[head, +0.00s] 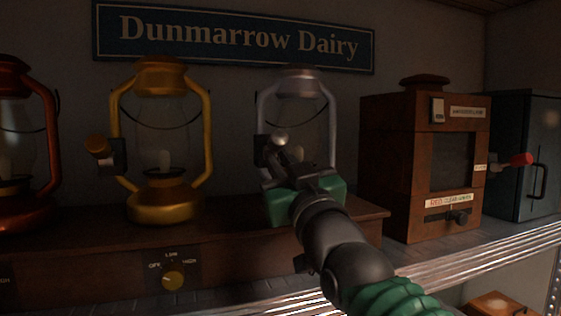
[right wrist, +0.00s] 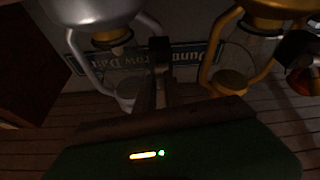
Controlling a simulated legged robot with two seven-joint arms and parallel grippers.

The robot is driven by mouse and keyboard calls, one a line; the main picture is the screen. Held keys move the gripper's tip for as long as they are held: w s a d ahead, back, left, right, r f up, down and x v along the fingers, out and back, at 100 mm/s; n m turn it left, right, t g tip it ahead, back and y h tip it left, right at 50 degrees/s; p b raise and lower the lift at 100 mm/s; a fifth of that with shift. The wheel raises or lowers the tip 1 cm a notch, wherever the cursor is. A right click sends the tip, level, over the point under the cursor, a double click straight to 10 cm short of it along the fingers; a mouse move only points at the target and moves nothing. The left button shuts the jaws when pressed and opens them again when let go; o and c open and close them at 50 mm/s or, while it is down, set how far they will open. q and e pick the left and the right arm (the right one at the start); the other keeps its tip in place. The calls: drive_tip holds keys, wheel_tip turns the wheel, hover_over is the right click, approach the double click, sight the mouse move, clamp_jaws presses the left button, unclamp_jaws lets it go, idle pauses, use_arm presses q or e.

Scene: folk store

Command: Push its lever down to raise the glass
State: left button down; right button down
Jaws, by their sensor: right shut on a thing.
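A silver lantern (head: 299,85) stands third from the left on the wooden shelf block. Its clear glass (head: 312,118) is partly hidden by my right gripper, and I cannot tell how high it sits. The lantern's lever (head: 279,139) has a grey knob and a dark bracket on the lantern's left side. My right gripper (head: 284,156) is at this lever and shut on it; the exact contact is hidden. In the right wrist view, which is upside down, the silver lantern (right wrist: 95,12) is at left and the gripper's fingers (right wrist: 158,80) reach toward the dark bracket. My left gripper is not in view.
A yellow lantern (head: 165,205) with its own lever (head: 97,144) and a red lantern (head: 22,212) stand left. A brown wooden cabinet (head: 398,160) and a dark metal box (head: 530,110) stand right. A yellow dial (head: 173,281) is on the block's front.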

drive_tip(key=shift+s+d+r, duration=0.1)
drive_tip(key=shift+s+r, duration=0.15)
drive_tip(key=shift+r, duration=0.35)
drive_tip(key=c, duration=1.4)
unclamp_jaws()
drive_tip(key=shift+o, duration=1.2)
drive_tip(key=shift+s+a+f, duration=0.2)
drive_tip(key=shift+a, duration=0.1)
drive_tip(key=shift+b+v, duration=8.5)
drive_tip(key=shift+b, duration=0.35)
